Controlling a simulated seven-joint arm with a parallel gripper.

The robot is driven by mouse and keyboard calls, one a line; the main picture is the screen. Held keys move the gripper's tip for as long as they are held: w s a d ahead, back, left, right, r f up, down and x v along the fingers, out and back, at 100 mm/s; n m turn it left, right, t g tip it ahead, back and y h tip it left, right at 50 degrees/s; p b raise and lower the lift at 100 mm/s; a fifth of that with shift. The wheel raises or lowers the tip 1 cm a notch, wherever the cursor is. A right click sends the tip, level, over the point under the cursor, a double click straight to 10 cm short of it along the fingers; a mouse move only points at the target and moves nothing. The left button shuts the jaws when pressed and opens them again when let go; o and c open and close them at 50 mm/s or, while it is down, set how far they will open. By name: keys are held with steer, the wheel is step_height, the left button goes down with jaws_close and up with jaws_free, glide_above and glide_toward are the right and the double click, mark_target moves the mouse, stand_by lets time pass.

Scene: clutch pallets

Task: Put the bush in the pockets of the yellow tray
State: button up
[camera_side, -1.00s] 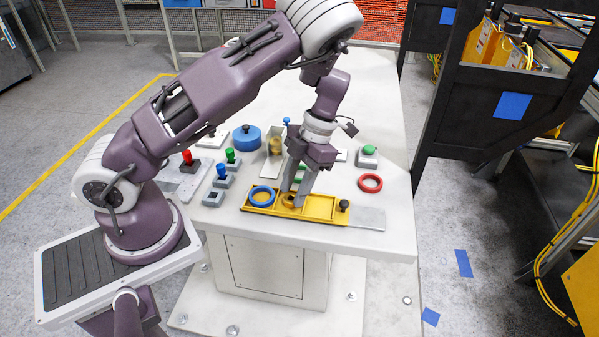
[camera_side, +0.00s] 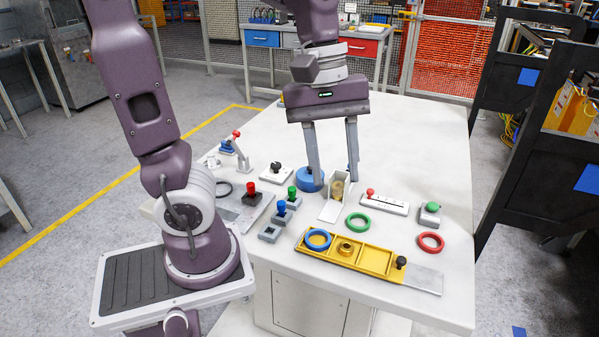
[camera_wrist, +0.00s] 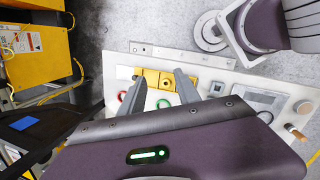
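The yellow tray (camera_side: 375,258) lies near the table's front edge. A brass bush (camera_side: 346,248) sits in its middle pocket, apart from my gripper. A blue ring (camera_side: 318,239) lies in the left pocket; I cannot tell whether anything is inside it. The right pocket looks empty. Another brass piece (camera_side: 337,189) sits in a pale chute (camera_side: 329,211) behind the tray. My gripper (camera_side: 333,181) is open and empty, fingers pointing down, raised near the chute. In the wrist view the tray (camera_wrist: 150,74) shows beyond the open fingers (camera_wrist: 160,78).
A green ring (camera_side: 358,222) lies behind the tray and a red ring (camera_side: 431,241) to its right. A black knob (camera_side: 401,262) stands at the tray's right end. A blue round block (camera_side: 311,179) is by the left finger. Colored-knob blocks (camera_side: 270,233) stand left. The table's back right is clear.

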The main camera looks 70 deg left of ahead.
steer(key=s+m+t+y, duration=0.2)
steer(key=s+m+t, duration=0.2)
steer(key=m, duration=0.9)
steer(key=s, duration=0.3)
steer(key=shift+d+r+t, duration=0.3)
steer(key=shift+r+t, duration=0.05)
steer(key=shift+t, duration=0.05)
